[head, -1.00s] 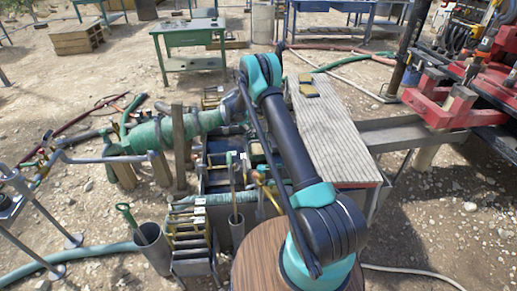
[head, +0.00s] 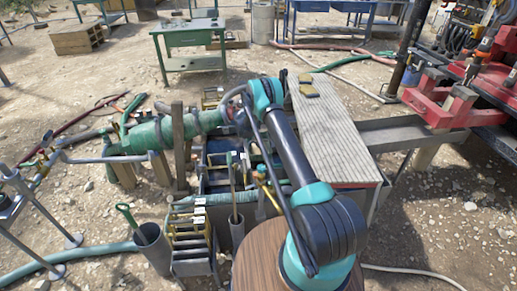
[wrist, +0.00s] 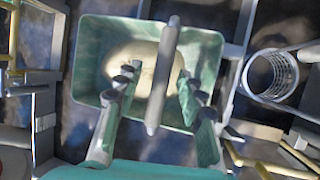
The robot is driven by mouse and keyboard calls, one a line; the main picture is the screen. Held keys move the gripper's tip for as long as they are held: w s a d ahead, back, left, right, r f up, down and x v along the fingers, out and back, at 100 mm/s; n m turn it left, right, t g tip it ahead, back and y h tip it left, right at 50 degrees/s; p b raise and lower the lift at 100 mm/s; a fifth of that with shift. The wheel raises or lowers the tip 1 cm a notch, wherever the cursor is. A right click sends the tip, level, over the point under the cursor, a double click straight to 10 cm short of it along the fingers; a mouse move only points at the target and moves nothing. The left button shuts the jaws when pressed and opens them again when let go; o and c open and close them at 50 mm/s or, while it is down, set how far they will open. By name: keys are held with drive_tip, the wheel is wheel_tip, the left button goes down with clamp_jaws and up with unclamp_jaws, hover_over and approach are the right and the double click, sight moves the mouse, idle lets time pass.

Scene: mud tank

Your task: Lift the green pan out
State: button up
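The green pan (wrist: 90,50) fills the upper middle of the wrist view, seen from above. It is a rectangular tray with a pale, tan patch on its floor. In the head view my arm hides the gripper, and I cannot make out the pan there.
A round mesh basket (wrist: 272,75) stands right of the pan in the wrist view. Metal rails and yellow frames crowd both sides, over dark muddy water. In the head view a plank deck (head: 335,140) lies right of the tank and a green pipe (head: 150,137) left.

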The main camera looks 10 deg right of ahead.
clamp_jaws()
drive_tip(key=shift+r, duration=0.1)
idle(0.7)
wheel_tip(320, 180, up, 20)
idle(0.5)
